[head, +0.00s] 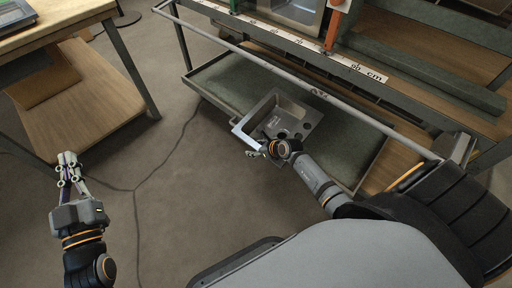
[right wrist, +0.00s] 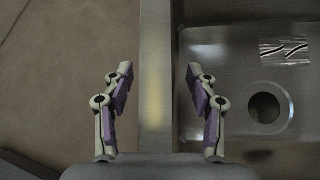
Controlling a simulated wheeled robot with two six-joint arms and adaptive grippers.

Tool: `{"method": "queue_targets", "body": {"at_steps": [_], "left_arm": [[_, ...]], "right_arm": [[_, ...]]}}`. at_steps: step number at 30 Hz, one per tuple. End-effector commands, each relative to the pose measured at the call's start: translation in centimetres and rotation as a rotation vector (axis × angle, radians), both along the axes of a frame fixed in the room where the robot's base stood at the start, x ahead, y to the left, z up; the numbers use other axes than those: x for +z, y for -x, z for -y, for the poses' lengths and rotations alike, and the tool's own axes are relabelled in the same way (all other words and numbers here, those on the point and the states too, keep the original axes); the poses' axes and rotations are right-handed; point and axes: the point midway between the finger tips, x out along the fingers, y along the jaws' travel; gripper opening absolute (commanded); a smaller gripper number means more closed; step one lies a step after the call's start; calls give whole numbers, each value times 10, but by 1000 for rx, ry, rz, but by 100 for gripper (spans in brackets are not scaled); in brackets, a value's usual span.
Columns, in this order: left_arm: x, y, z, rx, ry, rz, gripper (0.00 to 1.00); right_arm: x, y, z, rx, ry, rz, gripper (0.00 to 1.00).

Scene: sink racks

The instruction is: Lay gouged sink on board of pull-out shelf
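The grey metal sink (head: 292,106) is over the green board (head: 221,78) of the low shelf, its near left corner reaching past the board's front edge. I cannot tell whether it rests fully flat. In the right wrist view the sink (right wrist: 225,60) shows its drain hole and a patch with dark gouge marks. My right gripper (head: 262,149) is at the sink's near left rim. Its fingers (right wrist: 158,90) are open on either side of the rim, with small gaps to it. My left gripper (head: 68,160) is open and empty over the floor at the left.
A rail (head: 262,57) and a ruler strip (head: 280,35) run along the rack above the board. Another sink (head: 297,9) sits on the upper level near an orange-red upright piece (head: 334,30). A wooden table (head: 62,14) stands at upper left.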

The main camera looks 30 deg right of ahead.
Motion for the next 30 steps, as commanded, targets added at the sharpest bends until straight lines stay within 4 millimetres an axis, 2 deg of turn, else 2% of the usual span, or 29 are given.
{"method": "queue_targets", "body": {"at_steps": [7,11,22,30], "left_arm": [[-1,0,0,0,-1,-1,0],[-1,0,0,-1,-1,-3,0],[0,0,0,0,-1,-1,0],[0,0,0,0,0,-1,0]], "right_arm": [[-2,2,0,-1,-3,-7,60],[4,7,3,0,3,-3,60],[65,64,21,7,8,-2,60],[85,80,27,1,2,2,60]]}}
